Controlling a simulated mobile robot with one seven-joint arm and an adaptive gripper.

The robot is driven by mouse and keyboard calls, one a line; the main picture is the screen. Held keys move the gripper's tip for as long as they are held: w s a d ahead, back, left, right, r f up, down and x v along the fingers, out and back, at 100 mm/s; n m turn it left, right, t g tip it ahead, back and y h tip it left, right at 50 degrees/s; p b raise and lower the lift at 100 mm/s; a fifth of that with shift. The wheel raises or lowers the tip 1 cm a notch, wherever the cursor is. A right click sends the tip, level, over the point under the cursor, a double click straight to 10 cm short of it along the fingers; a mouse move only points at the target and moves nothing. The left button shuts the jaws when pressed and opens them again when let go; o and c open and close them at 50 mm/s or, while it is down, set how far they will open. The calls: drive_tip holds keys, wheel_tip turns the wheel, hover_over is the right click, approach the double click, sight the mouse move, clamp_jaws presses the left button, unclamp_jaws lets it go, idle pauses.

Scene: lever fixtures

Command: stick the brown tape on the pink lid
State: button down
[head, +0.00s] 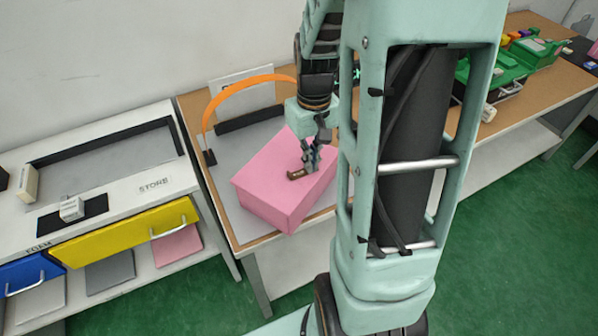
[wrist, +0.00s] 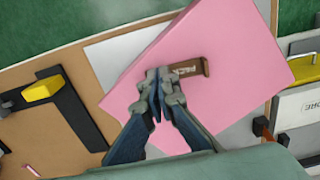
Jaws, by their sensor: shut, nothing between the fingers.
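The pink lid (head: 268,182) is the top of a pink box on the table, and it also fills the middle of the wrist view (wrist: 235,45). The brown tape (wrist: 188,69) is a short strip marked with letters, lying on the pink lid. In the head view the brown tape (head: 296,174) shows at my fingertips. My gripper (head: 308,163) is shut and empty, pointing down at the lid beside one end of the tape. In the wrist view my gripper (wrist: 160,84) covers the tape's left end, so I cannot tell whether the fingertips touch it.
An orange arch (head: 238,85) stands behind the box. Green items (head: 520,58) stand on the table at right. In the wrist view a yellow block (wrist: 42,89) lies on a black bracket.

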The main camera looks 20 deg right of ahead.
drive_tip(key=shift+r+p, duration=2.7)
drive_tip(key=shift+r, duration=0.85)
